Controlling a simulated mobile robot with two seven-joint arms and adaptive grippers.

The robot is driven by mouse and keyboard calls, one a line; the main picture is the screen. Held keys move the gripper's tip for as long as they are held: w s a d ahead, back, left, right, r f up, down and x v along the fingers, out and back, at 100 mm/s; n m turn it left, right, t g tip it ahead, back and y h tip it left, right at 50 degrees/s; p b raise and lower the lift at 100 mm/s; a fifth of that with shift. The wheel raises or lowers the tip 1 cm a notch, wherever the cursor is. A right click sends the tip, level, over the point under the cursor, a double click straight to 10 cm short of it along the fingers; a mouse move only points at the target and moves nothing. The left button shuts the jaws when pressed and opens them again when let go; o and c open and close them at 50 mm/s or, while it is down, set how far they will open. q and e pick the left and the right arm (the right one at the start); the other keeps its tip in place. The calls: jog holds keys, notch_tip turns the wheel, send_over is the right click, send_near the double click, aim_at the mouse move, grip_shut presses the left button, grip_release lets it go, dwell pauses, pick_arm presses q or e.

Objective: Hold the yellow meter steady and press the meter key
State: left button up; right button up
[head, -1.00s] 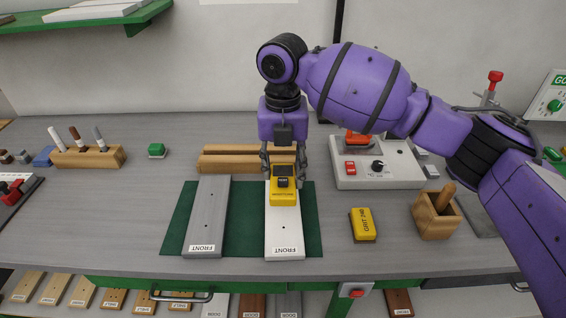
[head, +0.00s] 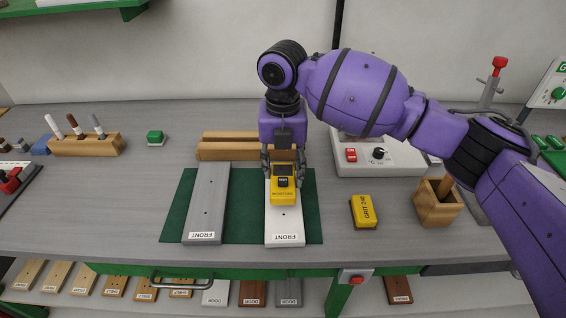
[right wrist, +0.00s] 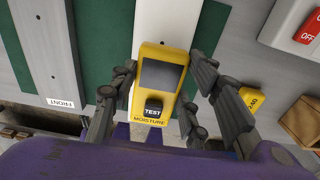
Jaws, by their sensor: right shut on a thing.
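The yellow moisture meter (head: 284,194) sits on the white board marked FRONT (head: 285,226). The meter has a dark screen and a black TEST key (right wrist: 153,107), which shows uncovered in the right wrist view. My right gripper (head: 283,170) comes down from above behind the meter and is shut on it. In the right wrist view its fingers stand on both sides of the yellow meter (right wrist: 148,121). My left gripper is in neither view.
A grey board (head: 207,200) lies left of the white one on a green mat (head: 247,212). A yellow grit block (head: 363,211), a wooden holder (head: 437,208) and a control box (head: 400,160) stand to the right. Wooden strips (head: 228,151) lie behind. The bench at left front is clear.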

aim_at(283, 171)
jog(key=shift+f, duration=1.8)
jog(key=o, duration=1.4)
jog(key=shift+c, duration=0.2)
jog(key=c, duration=1)
